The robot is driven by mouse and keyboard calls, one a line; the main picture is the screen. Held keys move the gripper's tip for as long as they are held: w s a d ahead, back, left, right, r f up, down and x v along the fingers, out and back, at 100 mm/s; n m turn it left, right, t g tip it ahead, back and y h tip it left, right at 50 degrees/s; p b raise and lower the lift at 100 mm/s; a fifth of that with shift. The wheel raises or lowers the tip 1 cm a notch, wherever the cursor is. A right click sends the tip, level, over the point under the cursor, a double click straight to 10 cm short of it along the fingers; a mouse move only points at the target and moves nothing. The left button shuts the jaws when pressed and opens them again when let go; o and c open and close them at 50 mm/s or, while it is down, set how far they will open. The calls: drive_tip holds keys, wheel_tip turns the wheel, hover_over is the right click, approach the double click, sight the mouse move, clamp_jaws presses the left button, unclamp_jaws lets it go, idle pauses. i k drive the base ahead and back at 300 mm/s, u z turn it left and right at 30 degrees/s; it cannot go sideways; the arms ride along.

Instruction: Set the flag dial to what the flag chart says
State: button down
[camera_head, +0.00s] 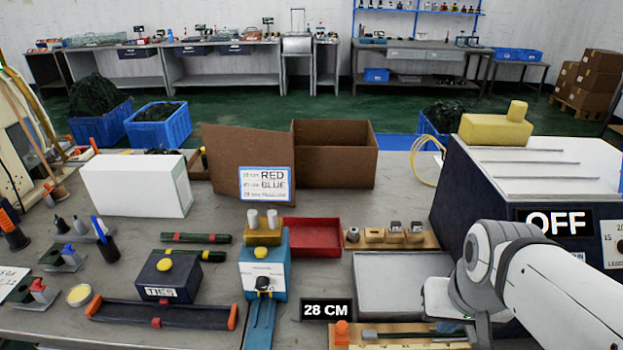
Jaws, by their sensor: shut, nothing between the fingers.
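The flag chart (265,184) is a white card with a blue edge on the front of an open brown carton. Its large words read RED and BLUE; a smaller third line seems to start with 28, and its last word is too small to read surely. A black sign (326,310) reads 28 CM. A blue unit (262,262) at the front middle bears a black knob (264,284), which looks like the flag dial; its markings and setting are unreadable. My white arm reaches in from the right, its wrist right of the knob. My gripper's fingers do not show.
A grey tray (400,285) lies between the blue unit and my arm. A red bin (314,236) stands behind it. A dark machine (480,190) with an OFF sign stands right. A TIES box (168,277) and a dark long tray (160,314) lie left.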

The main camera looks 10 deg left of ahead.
sight(262, 282)
drive_tip(key=u, duration=1.35)
drive_tip(key=k, duration=1.1)
drive_tip(key=z, duration=0.3)
drive_tip(key=i, duration=1.05)
drive_tip(key=z, duration=0.1)
